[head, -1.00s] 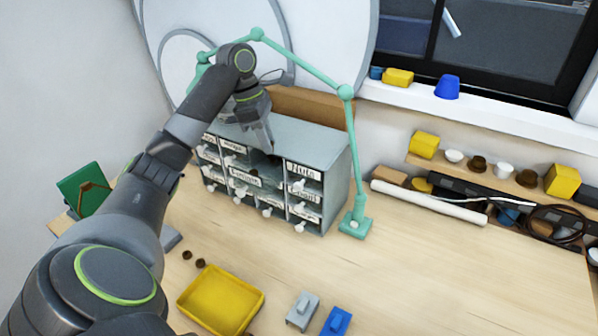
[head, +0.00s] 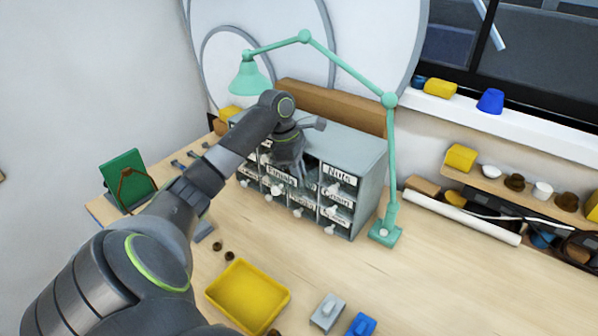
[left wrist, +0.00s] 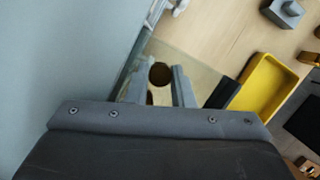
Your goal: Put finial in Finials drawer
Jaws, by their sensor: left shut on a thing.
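My left gripper (head: 291,172) reaches down at the front of the grey drawer cabinet (head: 362,160), just above the Finials label. The Finials drawer (head: 281,178) appears pulled out, but my gripper covers much of it. In the left wrist view a round dark brown finial (left wrist: 160,74) sits between the fingertips of my left gripper (left wrist: 160,88), which is shut on it. The finial is hidden in the head view. I cannot tell whether it touches the drawer. My right gripper is in neither view.
A green lamp (head: 389,170) arches over the cabinet, its base at the right. A yellow tray (head: 247,292) lies in front, with two small brown pieces (head: 223,250) beside it. Grey and blue blocks stand right of the tray. The tabletop in front of the cabinet's right side is clear.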

